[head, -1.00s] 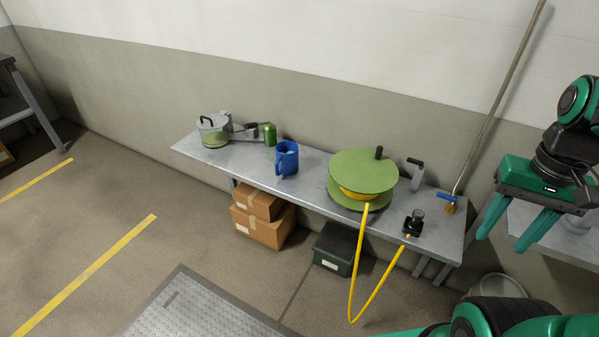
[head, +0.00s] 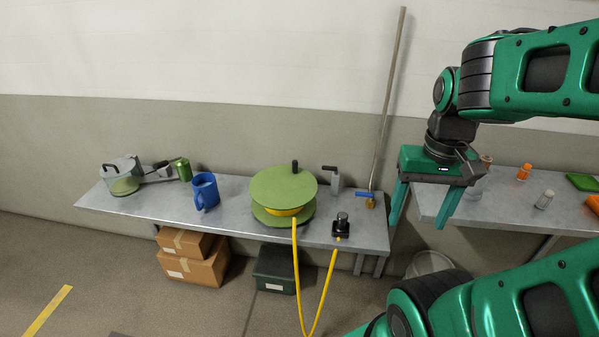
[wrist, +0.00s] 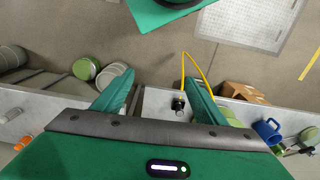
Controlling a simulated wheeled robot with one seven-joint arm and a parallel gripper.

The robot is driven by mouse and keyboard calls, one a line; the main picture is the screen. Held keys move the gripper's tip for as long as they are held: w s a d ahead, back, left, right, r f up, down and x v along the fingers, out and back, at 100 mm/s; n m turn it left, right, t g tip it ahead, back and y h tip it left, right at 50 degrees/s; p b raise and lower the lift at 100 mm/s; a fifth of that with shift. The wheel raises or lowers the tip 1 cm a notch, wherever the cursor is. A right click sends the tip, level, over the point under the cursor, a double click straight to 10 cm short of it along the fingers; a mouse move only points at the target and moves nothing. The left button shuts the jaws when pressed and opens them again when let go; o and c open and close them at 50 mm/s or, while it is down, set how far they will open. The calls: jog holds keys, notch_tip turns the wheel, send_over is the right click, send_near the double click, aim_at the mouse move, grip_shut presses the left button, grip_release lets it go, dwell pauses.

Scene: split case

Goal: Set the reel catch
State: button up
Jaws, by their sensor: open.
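A green reel (head: 283,186) with yellow hose wound between its discs and a black knob on top stands on the grey bench. Just right of it, a grey upright piece with a black lever (head: 333,177), possibly the catch, stands near the wall. The hose (head: 297,270) hangs in a loop off the front edge and rises to a black fitting (head: 341,226). The fitting also shows between my fingers in the wrist view (wrist: 179,104), well beyond them. My gripper (head: 417,223) is open and empty, right of the bench's right end, touching nothing.
A blue jug (head: 205,190), green can (head: 184,169) and pot (head: 122,178) stand left. A second bench (head: 510,205) with small items lies right. Boxes (head: 195,262) sit below.

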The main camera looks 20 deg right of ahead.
jog(key=w+d+h, duration=0.1)
jog(key=w+d, duration=0.2)
jog(key=w, duration=0.7)
jog(key=t+h, duration=0.1)
jog(key=t, duration=0.3)
send_over(329, 167)
jog(key=s+a, duration=0.2)
jog(key=s, duration=0.2)
notch_tip(329, 167, down, 11)
jog(key=x, duration=1)
jog(key=shift+d+f, duration=0.1)
jog(key=shift+f, duration=0.1)
jog(key=c, duration=1.1)
